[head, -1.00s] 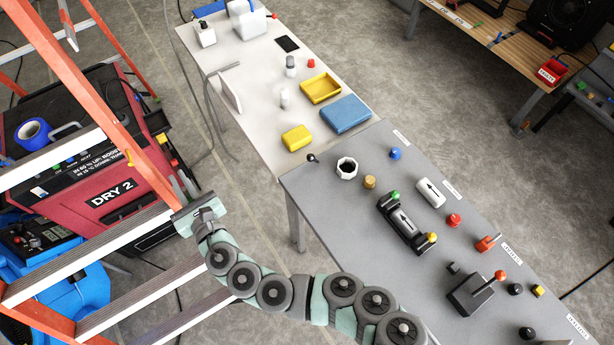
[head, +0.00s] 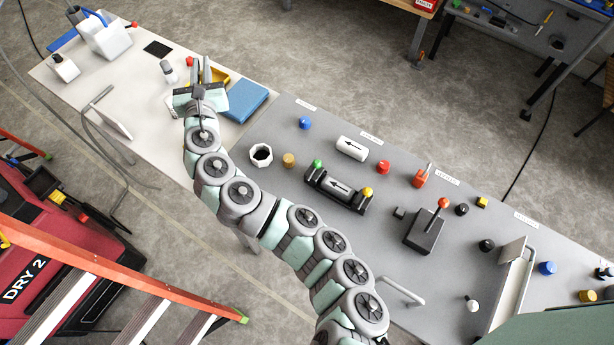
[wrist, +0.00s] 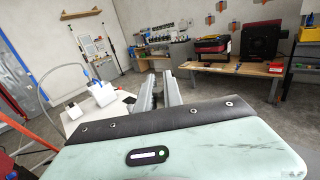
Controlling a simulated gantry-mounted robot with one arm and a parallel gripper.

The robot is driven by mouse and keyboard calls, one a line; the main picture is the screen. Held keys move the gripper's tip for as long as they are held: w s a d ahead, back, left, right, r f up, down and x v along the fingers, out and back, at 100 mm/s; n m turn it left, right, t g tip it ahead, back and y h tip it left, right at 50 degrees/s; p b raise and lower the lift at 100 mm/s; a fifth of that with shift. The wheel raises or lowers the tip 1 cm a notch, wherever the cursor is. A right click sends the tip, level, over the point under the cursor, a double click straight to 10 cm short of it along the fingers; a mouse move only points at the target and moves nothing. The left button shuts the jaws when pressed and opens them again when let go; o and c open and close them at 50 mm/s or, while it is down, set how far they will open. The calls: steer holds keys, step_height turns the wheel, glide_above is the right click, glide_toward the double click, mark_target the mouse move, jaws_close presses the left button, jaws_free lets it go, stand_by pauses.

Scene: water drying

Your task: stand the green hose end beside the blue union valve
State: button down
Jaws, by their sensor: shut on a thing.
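A blue knob (head: 305,122) stands on the grey table, behind that block. Another blue piece (head: 547,268) is at the far right. I cannot tell which is the blue union valve.
A white ring (head: 261,154), red knob (head: 383,167) and black lever box (head: 425,229) stand on the grey table. An orange ladder (head: 120,262) is at lower left.

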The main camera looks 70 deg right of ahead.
steer(key=s+d+r+m+g+h+b, duration=0.2)
steer(key=s+d+m+g, duration=0.3)
steer(key=s+d, duration=0.85)
steer(key=shift+n+g, duration=0.4)
steer(key=shift+g, duration=0.2)
steer(key=f+b, duration=0.2)
steer(key=f, duration=0.5)
steer(key=w+d+f+b, duration=0.1)
steer(key=f+b, duration=0.2)
steer(key=f, duration=0.3)
steer(key=d+f+b, duration=0.1)
steer(key=f+b, duration=0.1)
steer(key=f, duration=0.5)
steer(key=shift+w+f+b, duration=0.2)
steer(key=shift+f+b, duration=0.1)
steer(key=shift+b, duration=0.1)
steer(key=shift+a+f, duration=0.1)
steer(key=shift+f, duration=0.1)
steer(key=c, duration=1.5)
jaws_free()
steer(key=shift+r, duration=0.1)
